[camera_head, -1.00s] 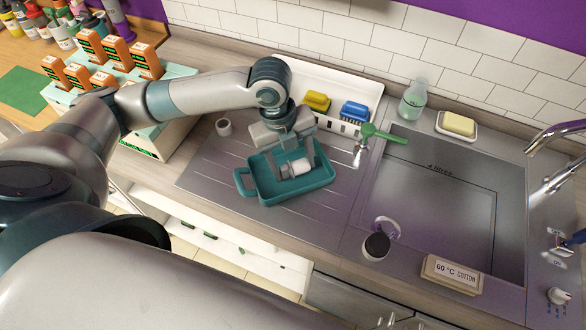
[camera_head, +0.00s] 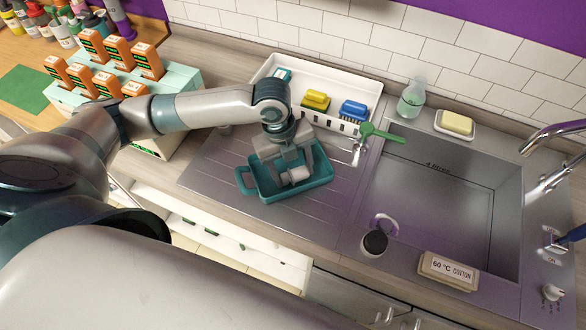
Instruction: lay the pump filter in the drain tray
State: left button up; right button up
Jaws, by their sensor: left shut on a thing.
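The drain tray is a teal tray with a loop handle (camera_head: 243,181), standing on the ribbed metal drainboard left of the sink. The pump filter is a small white cylinder with a grey end (camera_head: 296,175), low inside the tray's outline. My left gripper (camera_head: 294,178) points down over the tray with its fingers shut on the filter. The gripper hides part of the filter and the back of the tray. I cannot tell whether the filter touches the tray floor. My right gripper is not in view.
A white bin (camera_head: 296,72) with brushes stands behind the tray. A green spoon (camera_head: 383,133) lies at its right corner. The sink (camera_head: 440,200) is to the right, with a dark-topped cup (camera_head: 374,243) and a label block (camera_head: 447,271) at its front. Boxed orange items (camera_head: 120,52) stand at left.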

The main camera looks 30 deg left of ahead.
pick_arm(q)
jog(key=o, duration=1.1)
jog(key=shift+f, duration=0.1)
jog(key=shift+r, duration=0.2)
jog(key=r+b, duration=0.1)
jog(key=r, duration=0.3)
jog(key=a+r+b, duration=0.1)
jog(key=r, duration=0.2)
jog(key=a+r+b, duration=0.1)
jog(key=r, duration=0.3)
jog(key=shift+s+r+b, duration=0.15)
jog(key=shift+r+b, duration=0.15)
jog(key=shift+r, duration=0.05)
